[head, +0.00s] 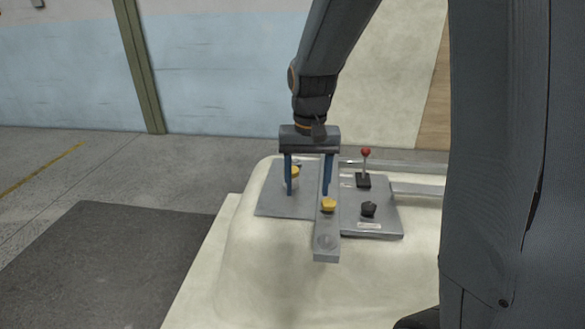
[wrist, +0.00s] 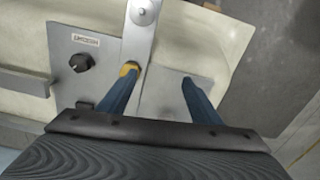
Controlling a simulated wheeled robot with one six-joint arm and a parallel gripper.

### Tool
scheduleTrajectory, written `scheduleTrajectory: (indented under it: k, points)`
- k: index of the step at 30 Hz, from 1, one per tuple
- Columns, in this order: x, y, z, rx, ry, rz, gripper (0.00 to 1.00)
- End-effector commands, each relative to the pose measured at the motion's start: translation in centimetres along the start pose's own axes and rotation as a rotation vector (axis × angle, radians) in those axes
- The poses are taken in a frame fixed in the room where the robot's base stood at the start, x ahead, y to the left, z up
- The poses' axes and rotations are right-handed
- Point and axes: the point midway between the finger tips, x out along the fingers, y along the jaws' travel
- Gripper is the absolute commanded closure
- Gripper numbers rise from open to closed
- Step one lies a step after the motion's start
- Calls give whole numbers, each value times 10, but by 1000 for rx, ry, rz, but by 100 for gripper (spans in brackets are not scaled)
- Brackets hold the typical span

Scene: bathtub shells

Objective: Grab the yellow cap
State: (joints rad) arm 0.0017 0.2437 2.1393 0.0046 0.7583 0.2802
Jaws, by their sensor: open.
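A small pale jar with a yellow cap (head: 294,171) stands on the grey plate in the head view. My gripper's left finger partly hides it there. A separate yellow knob (head: 328,205) sits on the long grey bar, just below the right finger in that view. This knob also shows in the wrist view (wrist: 129,68), partly covered by the left finger. My gripper (head: 308,192) points down over the plate, open, with nothing seen between its fingers. The jar cannot be made out in the wrist view (wrist: 158,78), where my gripper covers the lower part.
A black knob (head: 368,209) and a red-tipped lever (head: 364,168) stand on the right-hand grey plate. The grey bar (head: 326,252) runs between the plates. The pale shell (head: 270,285) has clear surface in front. Dark floor matting (head: 100,260) lies to the left.

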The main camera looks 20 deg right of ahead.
Motion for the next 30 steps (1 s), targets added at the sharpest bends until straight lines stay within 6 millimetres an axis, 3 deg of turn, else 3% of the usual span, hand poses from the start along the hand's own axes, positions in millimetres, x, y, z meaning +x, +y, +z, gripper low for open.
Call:
scheduleTrajectory:
  k: [1, 6, 12, 17, 30]
  points:
    - [-8, -7, -30, 55, 0, 1, 42]
    - [-24, -27, -105, 225, -1, 3, 42]
    - [-33, -41, -153, 343, 0, 3, 42]
    - [-29, -45, -162, 372, -2, 5, 42]
    - [20, -46, -153, 370, -3, 5, 42]
